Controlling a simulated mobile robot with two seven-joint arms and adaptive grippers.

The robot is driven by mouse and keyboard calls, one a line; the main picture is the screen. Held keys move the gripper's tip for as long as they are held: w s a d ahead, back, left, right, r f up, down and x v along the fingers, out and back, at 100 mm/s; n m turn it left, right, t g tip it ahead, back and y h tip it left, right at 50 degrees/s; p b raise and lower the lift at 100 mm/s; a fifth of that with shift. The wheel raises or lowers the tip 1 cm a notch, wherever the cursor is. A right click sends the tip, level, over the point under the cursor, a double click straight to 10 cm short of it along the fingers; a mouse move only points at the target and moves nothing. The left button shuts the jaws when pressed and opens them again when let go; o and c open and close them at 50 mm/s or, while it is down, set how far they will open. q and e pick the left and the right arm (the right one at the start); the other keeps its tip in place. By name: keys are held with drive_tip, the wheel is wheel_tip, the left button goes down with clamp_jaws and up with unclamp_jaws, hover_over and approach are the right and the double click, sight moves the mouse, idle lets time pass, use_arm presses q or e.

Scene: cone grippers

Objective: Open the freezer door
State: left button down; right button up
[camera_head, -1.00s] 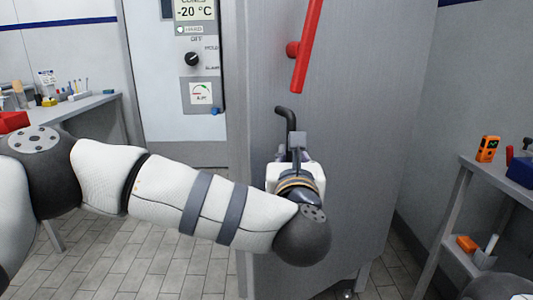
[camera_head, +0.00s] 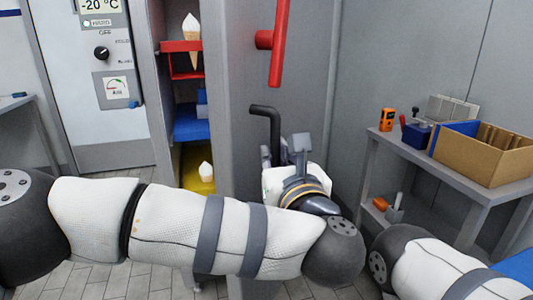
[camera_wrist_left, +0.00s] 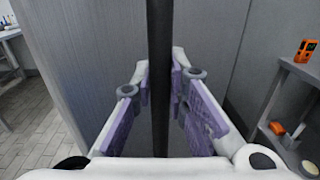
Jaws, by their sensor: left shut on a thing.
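The freezer door (camera_head: 312,110) is a tall grey panel that stands partly open, with a gap on its left showing the shelves inside. A black bent handle (camera_head: 266,112) sticks out from its face. My left gripper (camera_head: 283,152) is shut on this handle. In the left wrist view the handle is a dark upright bar (camera_wrist_left: 160,50) between the purple finger pads. A red bar (camera_head: 279,45) is mounted higher on the door. The lower part of the handle is hidden by the gripper in the head view. My right gripper is out of view.
Inside are a red shelf (camera_head: 180,46) with an ice cream cone (camera_head: 191,28), a blue shelf (camera_head: 190,124) and a yellow one (camera_head: 197,183). A side table (camera_head: 445,170) with a cardboard box (camera_head: 485,152) and an orange device (camera_head: 387,119) stands close on the right.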

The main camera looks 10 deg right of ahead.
use_arm(q)
drive_tip(key=c, duration=1.6)
unclamp_jaws()
drive_tip(key=shift+d, duration=0.1)
drive_tip(key=shift+o, duration=0.2)
drive_tip(key=s, duration=1.2)
